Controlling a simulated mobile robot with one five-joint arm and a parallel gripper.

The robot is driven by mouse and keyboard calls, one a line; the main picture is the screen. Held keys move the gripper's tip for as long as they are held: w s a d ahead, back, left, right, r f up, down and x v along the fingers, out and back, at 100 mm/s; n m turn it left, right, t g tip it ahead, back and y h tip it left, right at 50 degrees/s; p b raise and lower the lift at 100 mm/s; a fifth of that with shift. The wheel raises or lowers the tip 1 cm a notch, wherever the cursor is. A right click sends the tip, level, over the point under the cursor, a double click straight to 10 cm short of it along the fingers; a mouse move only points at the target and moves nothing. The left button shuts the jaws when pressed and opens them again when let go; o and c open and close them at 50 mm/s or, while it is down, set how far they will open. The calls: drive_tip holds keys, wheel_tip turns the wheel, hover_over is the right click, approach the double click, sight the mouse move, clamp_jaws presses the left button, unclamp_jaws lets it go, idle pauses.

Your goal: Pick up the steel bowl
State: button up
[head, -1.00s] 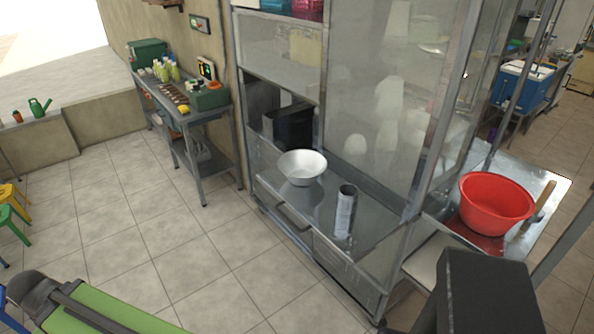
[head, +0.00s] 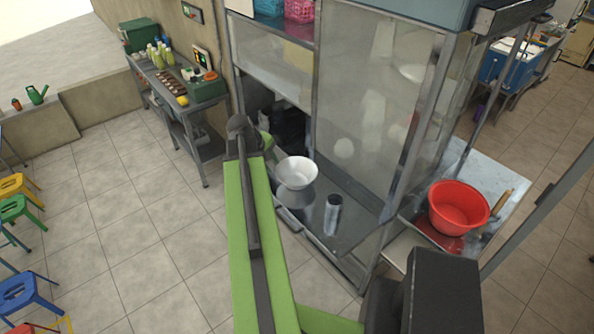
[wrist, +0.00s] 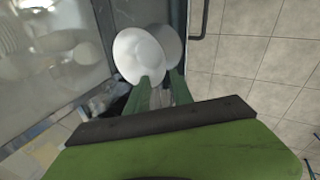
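The steel bowl (head: 297,172) looks pale and shiny. It stands upright on the metal counter, and its reflection shows in the counter. In the wrist view, the bowl (wrist: 138,55) lies just beyond the tips of my gripper (wrist: 158,82). My gripper's green fingers are apart with nothing held between them. The left fingertip overlaps the bowl's near rim in that view; I cannot tell whether it touches. In the head view, my gripper (head: 264,138) is at the counter's left end, behind and left of the bowl, and partly hidden by my arm.
A metal cylinder (head: 332,215) stands right of the bowl. Glass panels (head: 370,120) enclose the counter's back and right. A red basin (head: 458,207) sits on a side tray. A side table (head: 186,105) with bottles stands at the left.

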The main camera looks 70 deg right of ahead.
drive_tip(key=b+x, duration=0.3)
drive_tip(key=x, duration=0.1)
drive_tip(key=b+x, duration=0.8)
drive_tip(key=shift+w+f, duration=0.2)
drive_tip(key=shift+f, duration=0.1)
drive_tip(key=b+x, duration=0.4)
drive_tip(key=shift+w+f+b, duration=0.15)
drive_tip(key=shift+f+b, duration=0.2)
drive_tip(key=shift+f, duration=0.1)
drive_tip(key=shift+d+f, duration=0.2)
drive_tip(key=shift+r, duration=0.2)
clamp_jaws()
